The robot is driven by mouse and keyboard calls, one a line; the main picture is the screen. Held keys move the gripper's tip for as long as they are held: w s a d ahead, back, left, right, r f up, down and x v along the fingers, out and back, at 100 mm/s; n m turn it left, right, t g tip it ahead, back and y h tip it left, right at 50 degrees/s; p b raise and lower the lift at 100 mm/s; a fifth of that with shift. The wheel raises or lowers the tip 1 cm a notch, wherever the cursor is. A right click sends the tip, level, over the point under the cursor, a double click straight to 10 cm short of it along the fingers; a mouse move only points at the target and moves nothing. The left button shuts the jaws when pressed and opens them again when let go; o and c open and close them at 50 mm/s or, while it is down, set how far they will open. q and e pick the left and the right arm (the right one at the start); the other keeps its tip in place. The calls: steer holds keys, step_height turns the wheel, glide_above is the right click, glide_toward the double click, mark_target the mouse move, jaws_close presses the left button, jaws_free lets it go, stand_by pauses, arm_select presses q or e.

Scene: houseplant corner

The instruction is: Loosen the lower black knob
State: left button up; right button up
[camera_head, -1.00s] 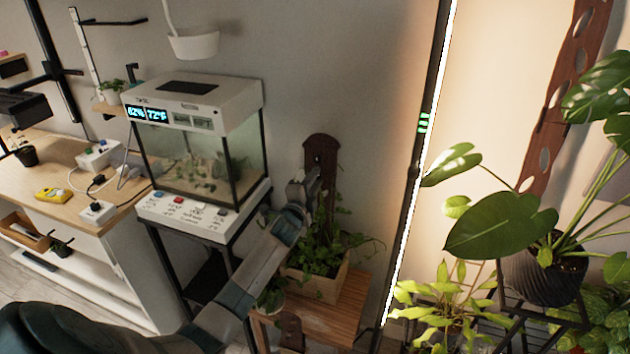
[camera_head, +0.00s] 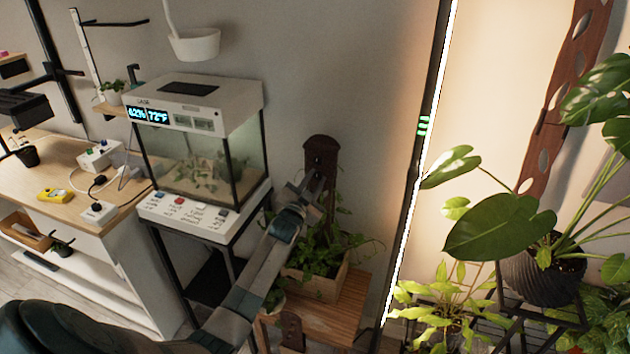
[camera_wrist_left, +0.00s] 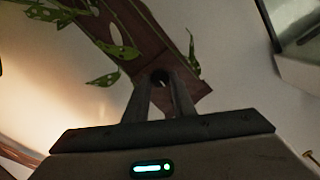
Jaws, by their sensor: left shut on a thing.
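A brown wooden post (camera_head: 320,152) rises from the back of the wooden planter box (camera_head: 318,284). My left gripper (camera_head: 316,180) reaches up to the front of this post. In the left wrist view the two fingers close around a small dark round thing, the black knob (camera_wrist_left: 160,75), against the brown board (camera_wrist_left: 125,25). The knob is mostly hidden between the fingertips. In the head view the gripper covers that spot, so the knob does not show there. My right gripper is not in view.
A glass terrarium (camera_head: 205,160) on a black-framed stand is close to the left of my arm. Trailing leaves (camera_head: 322,248) fill the planter below the gripper. A bright upright light bar (camera_head: 415,170) stands to the right, with a large-leaved potted plant (camera_head: 540,268) beyond.

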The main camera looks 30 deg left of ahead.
arm_select(q)
steer(key=shift+f+n, duration=0.1)
steer(key=shift+n, duration=0.2)
steer(key=o, duration=1.1)
steer(key=shift+c, duration=0.2)
steer(key=shift+s, duration=0.1)
steer(key=b+v, duration=0.3)
steer(key=v, duration=1.4)
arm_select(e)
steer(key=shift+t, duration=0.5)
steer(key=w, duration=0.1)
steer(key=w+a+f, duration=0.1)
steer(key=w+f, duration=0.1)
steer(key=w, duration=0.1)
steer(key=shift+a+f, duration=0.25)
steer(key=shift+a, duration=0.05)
arm_select(q)
steer(key=shift+s+d, duration=0.1)
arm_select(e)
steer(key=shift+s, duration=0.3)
